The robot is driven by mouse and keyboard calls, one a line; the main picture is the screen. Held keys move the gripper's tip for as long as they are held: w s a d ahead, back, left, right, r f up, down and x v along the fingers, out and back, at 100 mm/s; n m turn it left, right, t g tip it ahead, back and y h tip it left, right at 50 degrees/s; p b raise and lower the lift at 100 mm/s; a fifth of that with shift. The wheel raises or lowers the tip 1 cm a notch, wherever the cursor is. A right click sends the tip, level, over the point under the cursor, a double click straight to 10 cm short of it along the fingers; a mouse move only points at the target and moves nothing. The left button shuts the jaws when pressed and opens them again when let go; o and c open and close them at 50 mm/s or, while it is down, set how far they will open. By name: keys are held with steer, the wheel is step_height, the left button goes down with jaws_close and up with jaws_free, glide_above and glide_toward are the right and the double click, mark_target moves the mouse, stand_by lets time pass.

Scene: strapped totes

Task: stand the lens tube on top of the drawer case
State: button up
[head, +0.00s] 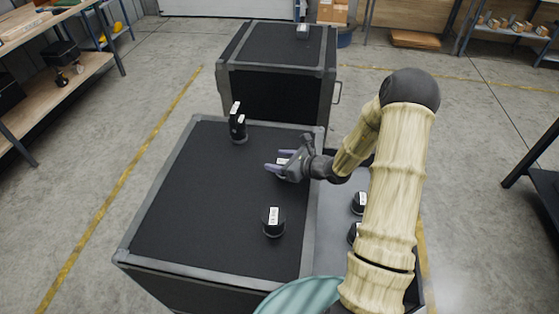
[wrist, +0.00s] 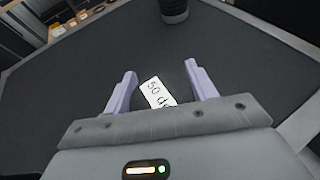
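My gripper (head: 277,166) is open over the near black case (head: 190,200), its lilac fingers spread on either side of a dark item with a white label (wrist: 157,93). The label reads "50 d", the rest hidden; most of that item is hidden in the head view. A taller black cylinder with a white label (head: 238,129) stands upright further back on this case; its base appears in the wrist view (wrist: 174,10). A short black cylinder (head: 273,224) stands nearer the front. I cannot tell for sure which is the lens tube. A second case (head: 270,85), possibly the drawer case, has a side handle.
A small labelled item (head: 303,33) sits at the back of the far case's top; the rest is clear. A grey surface (head: 332,215) right of the near case holds small black cylinders (head: 359,204), partly behind my arm. A workbench (head: 60,75) stands at left.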

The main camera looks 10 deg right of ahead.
steer(key=o, duration=0.3)
steer(key=shift+r, duration=0.1)
steer(key=shift+r+p, duration=0.2)
steer(key=shift+p, duration=0.1)
steer(key=shift+s+d, duration=0.15)
steer(key=shift+d, duration=0.15)
steer(key=b+v, duration=0.2)
steer(key=v, duration=0.9)
steer(key=shift+s, duration=0.25)
